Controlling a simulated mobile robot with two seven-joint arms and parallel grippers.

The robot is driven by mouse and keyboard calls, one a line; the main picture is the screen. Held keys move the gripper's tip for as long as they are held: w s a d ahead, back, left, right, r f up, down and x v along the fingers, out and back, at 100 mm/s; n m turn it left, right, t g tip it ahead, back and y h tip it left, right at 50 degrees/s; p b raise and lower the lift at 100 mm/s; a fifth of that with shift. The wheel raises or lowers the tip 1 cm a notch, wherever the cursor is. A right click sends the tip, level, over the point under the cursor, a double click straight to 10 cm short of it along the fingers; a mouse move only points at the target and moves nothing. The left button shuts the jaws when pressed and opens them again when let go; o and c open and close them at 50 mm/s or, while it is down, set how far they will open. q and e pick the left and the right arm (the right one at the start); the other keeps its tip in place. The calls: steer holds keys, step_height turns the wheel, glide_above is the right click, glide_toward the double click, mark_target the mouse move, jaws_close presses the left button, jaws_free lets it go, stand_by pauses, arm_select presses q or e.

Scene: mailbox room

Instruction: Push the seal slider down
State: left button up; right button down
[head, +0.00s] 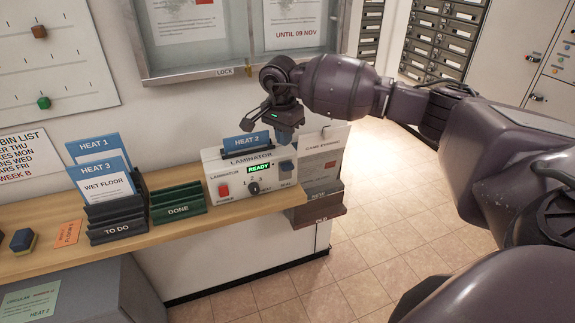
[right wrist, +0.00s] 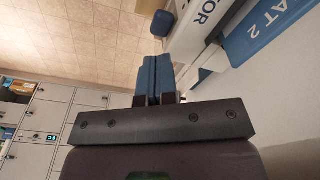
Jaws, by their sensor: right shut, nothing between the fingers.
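The white laminator (head: 213,171) stands on the wooden shelf, with a green READY display (head: 258,169) on its front. The blue seal slider (head: 287,168) is at the right of its front panel, above the label SEAL. My right gripper (head: 285,139) is shut and empty, with its blue fingertips pointing down just above the slider. A gap seems to lie between them. In the right wrist view the shut fingers (right wrist: 151,75) show below the blue slider (right wrist: 162,23), apart from it. My left gripper is not in view.
A blue HEAT 2 card (head: 246,143) stands in the laminator's top slot. The laminator also has a red switch (head: 224,190) and a black dial (head: 253,188). Left are the green DONE rack (head: 179,209) and the dark TO DO rack (head: 116,229). A notice case (head: 190,73) hangs behind.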

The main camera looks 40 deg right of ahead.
mark_target(287, 165)
steer(key=shift+f, duration=0.15)
steer(key=shift+d+f+b, duration=0.15)
steer(key=shift+f+b, duration=0.45)
steer(key=shift+f, duration=0.8)
steer(key=shift+d+f+b, duration=0.1)
steer(key=shift+f+b, duration=0.5)
steer(key=shift+f, duration=0.75)
steer(key=shift+w+f, duration=0.1)
steer(key=shift+f, duration=0.55)
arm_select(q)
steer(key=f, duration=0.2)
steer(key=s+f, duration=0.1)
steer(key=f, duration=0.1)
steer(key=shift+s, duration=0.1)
arm_select(e)
steer(key=shift+d, duration=0.1)
arm_select(q)
steer(key=shift+b, duration=0.3)
arm_select(e)
steer(key=shift+f, duration=0.1)
